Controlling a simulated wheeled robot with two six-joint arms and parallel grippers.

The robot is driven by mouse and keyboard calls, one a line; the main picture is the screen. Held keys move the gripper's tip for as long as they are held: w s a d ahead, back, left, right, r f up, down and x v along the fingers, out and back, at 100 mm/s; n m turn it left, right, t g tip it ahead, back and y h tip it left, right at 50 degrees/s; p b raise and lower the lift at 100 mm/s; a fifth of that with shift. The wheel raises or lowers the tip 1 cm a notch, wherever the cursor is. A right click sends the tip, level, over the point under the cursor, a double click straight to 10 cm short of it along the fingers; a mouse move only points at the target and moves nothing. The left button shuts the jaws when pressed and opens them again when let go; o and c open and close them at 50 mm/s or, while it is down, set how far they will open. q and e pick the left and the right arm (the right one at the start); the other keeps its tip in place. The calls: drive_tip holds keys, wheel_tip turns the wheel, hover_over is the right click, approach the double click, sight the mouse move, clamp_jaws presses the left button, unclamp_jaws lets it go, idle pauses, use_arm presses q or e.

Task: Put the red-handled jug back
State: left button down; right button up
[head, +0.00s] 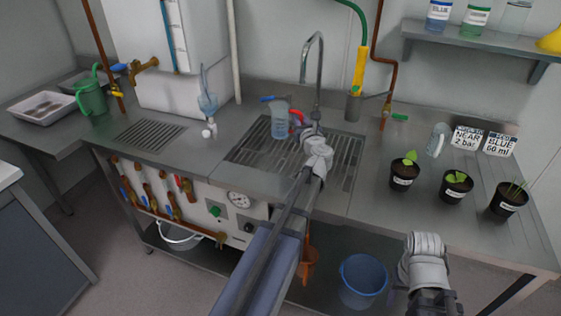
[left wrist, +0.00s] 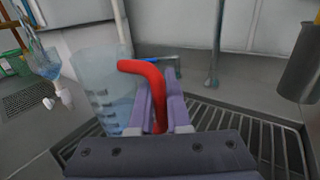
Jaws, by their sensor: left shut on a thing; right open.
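The red-handled jug (head: 279,123), clear with a bluish tint, is upright over the slatted sink grate beside the tap. My left gripper (head: 303,128) is at its right side, shut on the red handle. In the left wrist view the handle (left wrist: 139,67) runs down between the two fingers (left wrist: 160,108), and the jug's body (left wrist: 108,88) is just left of them. The jug's base is hidden there, so I cannot tell whether it touches the grate. My right gripper (head: 425,246) is open and empty, low in front of the bench on the right.
A tall curved tap (head: 319,70) stands behind the jug. A second slatted drain (head: 150,135) and a green jug (head: 92,98) are at left. Several potted plants (head: 404,174), a clear jug (head: 437,140) and label cards (head: 466,138) stand at right. A blue bucket (head: 362,280) is below.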

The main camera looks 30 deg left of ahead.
use_arm(q)
drive_tip(key=shift+d, duration=0.25)
wheel_tip(320, 180, down, 6)
drive_tip(key=b, duration=0.6)
drive_tip(key=shift+f, duration=0.2)
drive_tip(key=shift+f, duration=0.1)
wheel_tip(320, 180, down, 4)
drive_tip(key=b, duration=0.4)
drive_tip(key=shift+r, duration=0.25)
drive_tip(key=shift+f, duration=0.1)
drive_tip(key=c, duration=1.3)
unclamp_jaws()
drive_tip(key=shift+f, duration=0.1)
drive_tip(key=shift+c, duration=0.2)
drive_tip(key=o, duration=0.5)
drive_tip(key=shift+c, duration=0.2)
